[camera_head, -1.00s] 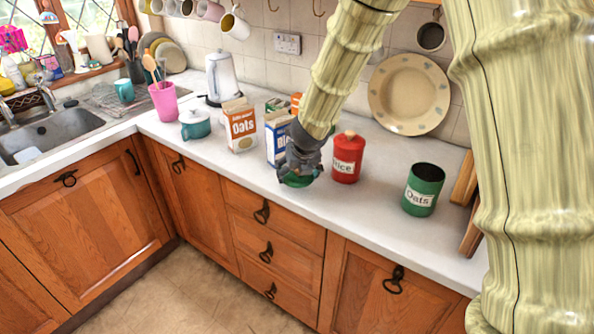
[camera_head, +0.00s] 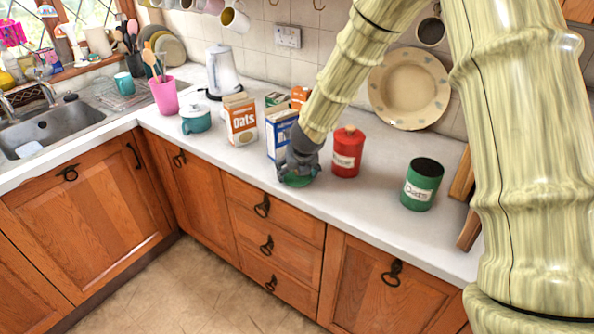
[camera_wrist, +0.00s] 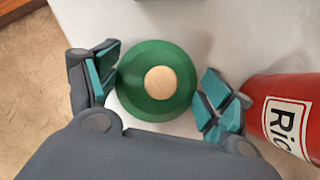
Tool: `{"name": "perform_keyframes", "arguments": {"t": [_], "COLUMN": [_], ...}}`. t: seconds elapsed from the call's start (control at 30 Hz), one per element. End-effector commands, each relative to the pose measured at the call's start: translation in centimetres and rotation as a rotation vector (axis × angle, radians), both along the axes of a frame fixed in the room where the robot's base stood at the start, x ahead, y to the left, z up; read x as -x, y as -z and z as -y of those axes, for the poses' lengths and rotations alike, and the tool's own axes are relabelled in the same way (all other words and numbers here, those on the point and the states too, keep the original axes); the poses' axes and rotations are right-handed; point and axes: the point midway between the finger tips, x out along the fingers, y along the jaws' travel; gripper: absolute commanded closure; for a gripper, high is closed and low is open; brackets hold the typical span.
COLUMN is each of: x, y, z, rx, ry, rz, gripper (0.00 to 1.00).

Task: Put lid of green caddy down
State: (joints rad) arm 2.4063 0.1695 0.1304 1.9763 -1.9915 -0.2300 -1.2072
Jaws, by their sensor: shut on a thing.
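The green lid (camera_head: 297,182) has a round pale wooden knob (camera_wrist: 159,82). It is at the counter's front part, left of the red rice canister (camera_head: 347,152). My gripper (camera_head: 299,170) points down with its fingers on either side of the lid's rim, shut on it. The wrist view also shows the lid (camera_wrist: 135,100) between the teal finger pads. The lid is level, on the counter or very close above it; I cannot tell which. The green oats caddy (camera_head: 422,186) stands upright and open-topped on the right.
The white worktop (camera_head: 385,205) is bare between the red canister, the caddy and the front edge. The red canister (camera_wrist: 288,112) stands close to my right finger. An oats box (camera_head: 240,122) and a blue-white box (camera_head: 279,135) stand behind and left of my gripper.

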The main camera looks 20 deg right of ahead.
Motion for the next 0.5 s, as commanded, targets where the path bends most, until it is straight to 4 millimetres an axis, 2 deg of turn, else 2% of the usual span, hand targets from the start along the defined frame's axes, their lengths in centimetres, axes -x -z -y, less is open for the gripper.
{"name": "perform_keyframes", "arguments": {"t": [0.3, 0.33, 0.43, 0.5], "x": [-0.01, -0.01, -0.01, -0.01], "y": [0.22, 0.19, 0.11, 0.11], "z": [0.0, 0.0, 0.0, 0.0], "rx": [0.0, 0.0, 0.0, 0.0], "ry": [0.0, 0.0, 0.0, 0.0], "rz": [0.001, 0.001, 0.0, 0.0], "gripper": [0.42, 0.18, 0.0, 0.0]}}
